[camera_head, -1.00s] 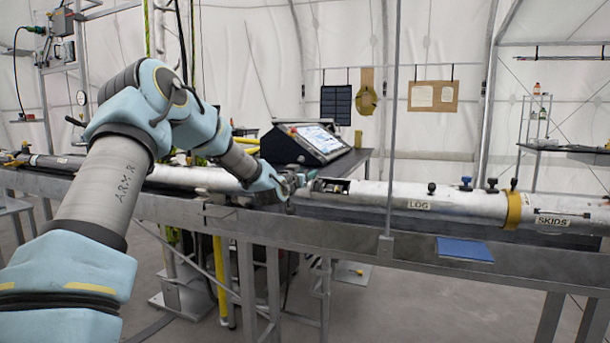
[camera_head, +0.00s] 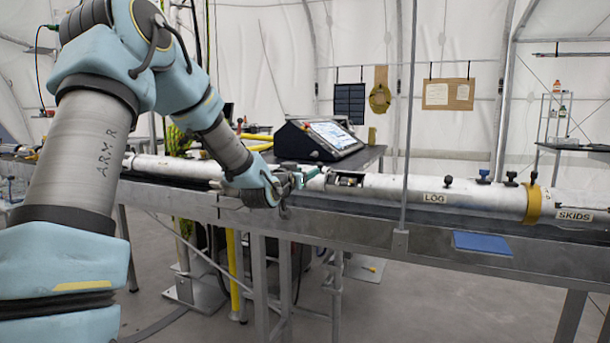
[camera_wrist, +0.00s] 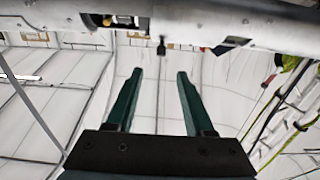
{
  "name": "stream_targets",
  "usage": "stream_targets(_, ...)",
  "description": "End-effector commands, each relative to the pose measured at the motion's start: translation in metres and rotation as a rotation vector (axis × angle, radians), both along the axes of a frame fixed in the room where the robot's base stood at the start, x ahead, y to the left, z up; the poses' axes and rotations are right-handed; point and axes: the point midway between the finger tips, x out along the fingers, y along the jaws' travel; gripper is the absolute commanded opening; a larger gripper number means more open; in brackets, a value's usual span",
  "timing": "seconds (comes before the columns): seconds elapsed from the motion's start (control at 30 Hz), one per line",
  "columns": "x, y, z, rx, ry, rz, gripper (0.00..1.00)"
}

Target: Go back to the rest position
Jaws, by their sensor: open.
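The grey-white pipe (camera_head: 395,188), labelled LOG and SKIDS, lies along the rail. It also crosses the top of the wrist view (camera_wrist: 190,22), beyond the fingertips, with an opening and a small black knob on it.
A console with a lit screen (camera_head: 333,136) stands on a dark table behind the pipe. A thin vertical pole (camera_head: 407,130) rises in front of the pipe. A yellow post (camera_head: 234,265) stands below. Floor is open at front right.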

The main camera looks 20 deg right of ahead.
Motion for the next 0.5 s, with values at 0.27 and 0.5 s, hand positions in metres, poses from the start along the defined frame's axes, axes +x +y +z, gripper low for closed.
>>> stream_targets(0.27,0.000,0.000,0.000,0.000,0.000,0.000,0.53)
stream_targets(0.5,-0.003,0.017,-0.008,0.073,0.063,0.021,0.53)
